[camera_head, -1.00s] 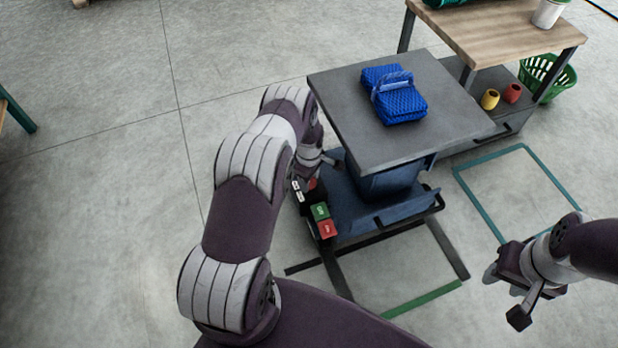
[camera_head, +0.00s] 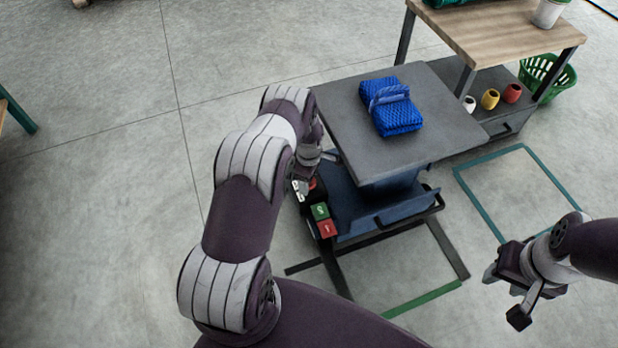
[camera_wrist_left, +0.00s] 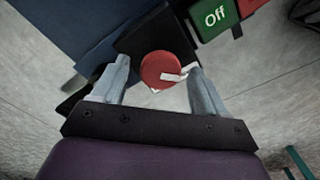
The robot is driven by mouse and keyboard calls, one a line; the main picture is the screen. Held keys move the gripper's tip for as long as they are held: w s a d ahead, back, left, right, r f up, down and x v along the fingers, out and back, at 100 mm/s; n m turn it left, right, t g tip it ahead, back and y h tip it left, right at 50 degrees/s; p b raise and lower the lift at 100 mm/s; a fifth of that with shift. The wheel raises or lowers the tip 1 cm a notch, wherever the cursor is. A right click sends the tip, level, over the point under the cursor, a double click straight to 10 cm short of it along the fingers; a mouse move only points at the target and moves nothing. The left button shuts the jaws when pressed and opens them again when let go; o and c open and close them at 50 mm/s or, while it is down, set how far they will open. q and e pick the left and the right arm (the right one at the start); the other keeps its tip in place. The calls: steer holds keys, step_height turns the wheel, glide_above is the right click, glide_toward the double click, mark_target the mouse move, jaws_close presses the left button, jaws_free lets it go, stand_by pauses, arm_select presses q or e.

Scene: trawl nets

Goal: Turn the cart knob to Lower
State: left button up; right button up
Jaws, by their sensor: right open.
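The cart (camera_head: 400,140) has a grey top on a blue base, and a folded blue net (camera_head: 391,105) lies on it. The red round knob (camera_wrist_left: 162,68) with a white pointer shows in the left wrist view. The pointer is aimed to the right there. My left gripper (camera_wrist_left: 158,70) has its fingers apart on either side of the knob; the right finger is close to the pointer, and I cannot tell whether it touches. In the head view the knob is mostly hidden by my left arm. My right gripper (camera_head: 504,295) is open and empty over the floor at right.
A green button (camera_head: 320,211) marked Off and a red button (camera_head: 327,228) sit beside the knob. A wooden workbench (camera_head: 500,30) with a lower shelf holding small pots stands at the back right. A green basket (camera_head: 548,78) is beside it.

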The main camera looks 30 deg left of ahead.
arm_select(q)
steer(key=m, duration=0.3)
steer(key=shift+m, duration=0.4)
steer(key=m, duration=0.4)
steer(key=shift+m, duration=0.3)
steer(key=m+b, duration=0.1)
steer(key=m, duration=0.4)
steer(key=shift+f, duration=0.1)
steer(key=m, duration=0.5)
steer(key=shift+b, duration=0.4)
steer(key=s+d+r+p, duration=0.1)
steer(key=r+p, duration=0.6)
steer(key=r, duration=0.6)
steer(key=s+d+r+p, duration=0.1)
steer(key=r+p, duration=0.5)
steer(key=r, duration=0.7)
steer(key=s+d+r+p, duration=0.2)
steer(key=r+p, duration=0.5)
steer(key=r, duration=0.5)
steer(key=shift+d+r+p, duration=0.35)
steer(key=shift+d+r, duration=0.05)
steer(key=shift+d, duration=0.35)
steer(key=shift+s, duration=0.1)
